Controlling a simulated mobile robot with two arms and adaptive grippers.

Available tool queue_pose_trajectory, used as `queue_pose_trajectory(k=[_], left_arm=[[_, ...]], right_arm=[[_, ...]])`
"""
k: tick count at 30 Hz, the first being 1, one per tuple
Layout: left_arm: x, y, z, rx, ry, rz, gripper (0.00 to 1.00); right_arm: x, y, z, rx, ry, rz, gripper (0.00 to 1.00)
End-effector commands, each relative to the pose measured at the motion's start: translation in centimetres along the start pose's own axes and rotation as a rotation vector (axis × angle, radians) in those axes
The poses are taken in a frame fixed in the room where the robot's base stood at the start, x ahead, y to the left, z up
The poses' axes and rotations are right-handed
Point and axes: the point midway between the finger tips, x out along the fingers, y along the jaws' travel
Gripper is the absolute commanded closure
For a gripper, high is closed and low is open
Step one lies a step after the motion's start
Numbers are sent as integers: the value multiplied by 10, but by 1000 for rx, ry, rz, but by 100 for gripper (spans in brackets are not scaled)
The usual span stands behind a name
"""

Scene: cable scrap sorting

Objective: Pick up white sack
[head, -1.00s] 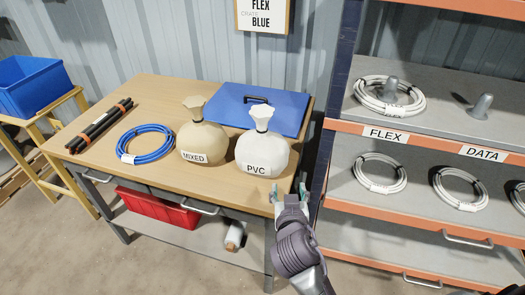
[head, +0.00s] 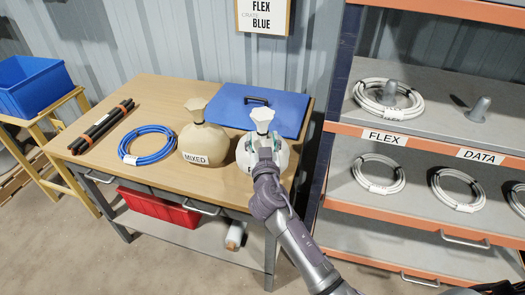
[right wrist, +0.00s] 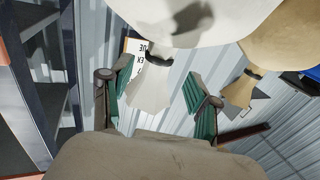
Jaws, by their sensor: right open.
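The white sack (head: 263,118) labelled PVC stands upright on the wooden table, with its body partly hidden behind my right gripper (head: 262,142). The gripper is open, its fingers on either side of the sack's upper body in the head view. In the right wrist view, which appears upside down, the white sack's flared neck (right wrist: 150,90) shows between the two green-padded fingers (right wrist: 158,98), with a gap to each. The white body (right wrist: 190,15) is at the top. I cannot tell whether any finger touches the sack. My left gripper is not in view.
The tan MIXED sack (head: 205,143) stands close on the left. A blue case (head: 255,100) lies behind. A blue cable coil (head: 146,146) and black rods (head: 100,126) lie farther left. The shelf rack (head: 420,143) stands close on the right.

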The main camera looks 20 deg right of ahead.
Motion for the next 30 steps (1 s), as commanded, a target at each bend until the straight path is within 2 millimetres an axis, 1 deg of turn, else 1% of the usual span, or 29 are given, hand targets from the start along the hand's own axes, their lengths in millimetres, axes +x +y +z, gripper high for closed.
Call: queue_pose_trajectory(k=[3, 6, 9, 12, 17, 18, 20, 21, 28, 29, 30], left_arm=[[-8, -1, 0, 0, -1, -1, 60], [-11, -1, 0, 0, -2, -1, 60], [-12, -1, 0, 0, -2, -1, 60], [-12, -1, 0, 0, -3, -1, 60], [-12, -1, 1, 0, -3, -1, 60], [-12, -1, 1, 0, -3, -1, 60], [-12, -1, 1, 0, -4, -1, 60], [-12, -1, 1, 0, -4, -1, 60], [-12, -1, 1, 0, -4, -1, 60], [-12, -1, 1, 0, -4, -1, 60], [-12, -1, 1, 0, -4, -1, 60]], right_arm=[[19, 2, -1, -6, 2, 0, 39], [33, 2, 0, -4, 2, 0, 39], [42, 3, 2, -4, 1, 0, 39], [46, 3, 3, -2, 1, 0, 39], [45, 3, 3, -2, 1, 0, 39], [45, 3, 3, -2, 1, 0, 41], [45, 3, 3, -2, 1, 0, 51], [45, 3, 3, -2, 1, 0, 57], [45, 3, 3, -1, 1, 0, 96], [45, 3, 3, -1, 1, 0, 100], [45, 3, 3, -1, 1, 0, 100]])
